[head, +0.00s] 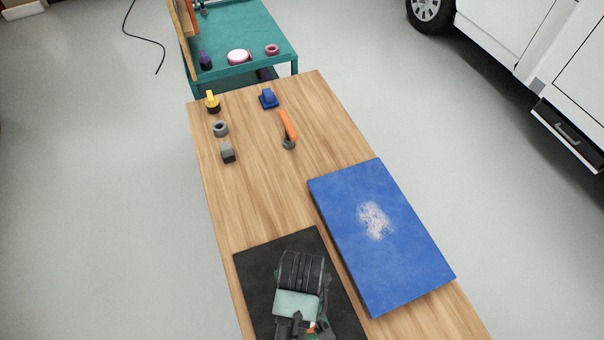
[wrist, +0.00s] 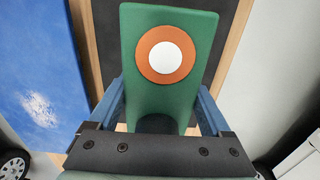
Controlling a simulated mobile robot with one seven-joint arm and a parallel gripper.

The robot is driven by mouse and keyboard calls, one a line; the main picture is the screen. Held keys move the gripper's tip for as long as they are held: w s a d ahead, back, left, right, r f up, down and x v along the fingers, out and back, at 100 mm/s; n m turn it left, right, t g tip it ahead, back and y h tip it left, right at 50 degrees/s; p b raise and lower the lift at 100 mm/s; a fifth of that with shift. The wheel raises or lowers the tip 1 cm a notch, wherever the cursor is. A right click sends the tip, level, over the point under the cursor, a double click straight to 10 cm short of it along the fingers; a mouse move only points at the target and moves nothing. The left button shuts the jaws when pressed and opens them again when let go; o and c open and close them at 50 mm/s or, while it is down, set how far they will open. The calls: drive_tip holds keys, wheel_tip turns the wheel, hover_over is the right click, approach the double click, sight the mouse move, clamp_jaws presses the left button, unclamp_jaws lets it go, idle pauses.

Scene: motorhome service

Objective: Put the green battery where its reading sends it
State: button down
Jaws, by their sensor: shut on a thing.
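The green battery (wrist: 168,96) fills the middle of the wrist view. Its face towards the camera has an orange ring around a white disc; no digits show on this face. My gripper (wrist: 160,110) is shut on it, with one blue finger on each side. In the head view my arm covers most of the battery, and only a bit of green shows at the bottom edge. The gripper is over the black mat (head: 262,275) at the near end of the wooden table. I cannot tell whether the battery touches the mat.
A blue panel (head: 400,255) with a pale patch lies right of the mat. Farther up the wooden table (head: 245,190) are a yellow-and-black item (head: 212,102), grey pieces, a blue block (head: 268,99) and an orange-handled tool (head: 288,126). A teal cart (head: 262,30) stands beyond.

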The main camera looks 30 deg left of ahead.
drive_tip(key=shift+w+f, duration=0.1)
drive_tip(key=shift+f, duration=2.3)
drive_tip(key=shift+f, duration=0.1)
unclamp_jaws()
drive_tip(key=shift+f, duration=0.15)
wheel_tip(320, 180, up, 12)
drive_tip(key=shift+r, duration=0.2)
